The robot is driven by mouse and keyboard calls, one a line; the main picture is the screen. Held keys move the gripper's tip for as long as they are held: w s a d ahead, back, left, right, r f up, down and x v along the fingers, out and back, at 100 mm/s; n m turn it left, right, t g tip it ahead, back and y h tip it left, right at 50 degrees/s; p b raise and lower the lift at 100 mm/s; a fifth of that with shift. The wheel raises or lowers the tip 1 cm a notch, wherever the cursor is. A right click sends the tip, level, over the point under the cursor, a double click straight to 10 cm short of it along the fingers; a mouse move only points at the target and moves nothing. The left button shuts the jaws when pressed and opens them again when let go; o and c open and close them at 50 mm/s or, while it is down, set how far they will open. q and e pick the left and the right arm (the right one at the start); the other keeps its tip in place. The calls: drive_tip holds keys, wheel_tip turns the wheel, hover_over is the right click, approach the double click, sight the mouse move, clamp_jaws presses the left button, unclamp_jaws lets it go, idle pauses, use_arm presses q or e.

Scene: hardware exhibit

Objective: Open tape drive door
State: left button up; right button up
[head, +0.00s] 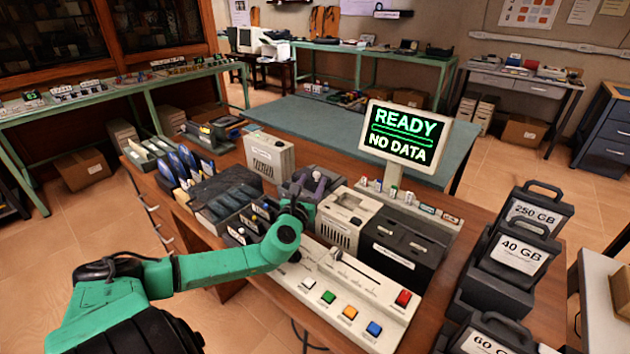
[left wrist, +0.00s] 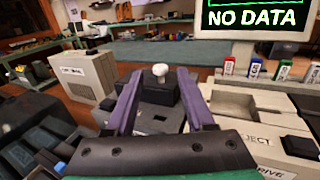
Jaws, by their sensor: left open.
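My left gripper (head: 304,186), with purple fingers, is open above the dark grey device at the middle of the desk. In the left wrist view the fingers (left wrist: 158,88) stand apart, with a white knob (left wrist: 160,72) on a dark block showing between them, farther off. I cannot tell whether a finger touches anything. Right of the gripper is a beige drive unit (head: 341,233) with a recessed top; in the left wrist view (left wrist: 258,122) its labels partly read "EJECT" and "DRIVE". I cannot tell which part is the tape drive door. My right gripper is not in view.
A screen (head: 404,135) reads "READY NO DATA". A black box (head: 402,250) stands right of the beige unit. A panel (head: 345,295) with coloured buttons lies in front. Labelled cartridges (head: 520,250) stand at right. A beige box (head: 268,153) and dark trays (head: 222,190) are at left.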

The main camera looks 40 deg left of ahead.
sight(316, 177)
use_arm(q)
drive_tip(key=shift+x, duration=1.5)
drive_tip(key=shift+c, duration=0.3)
clamp_jaws()
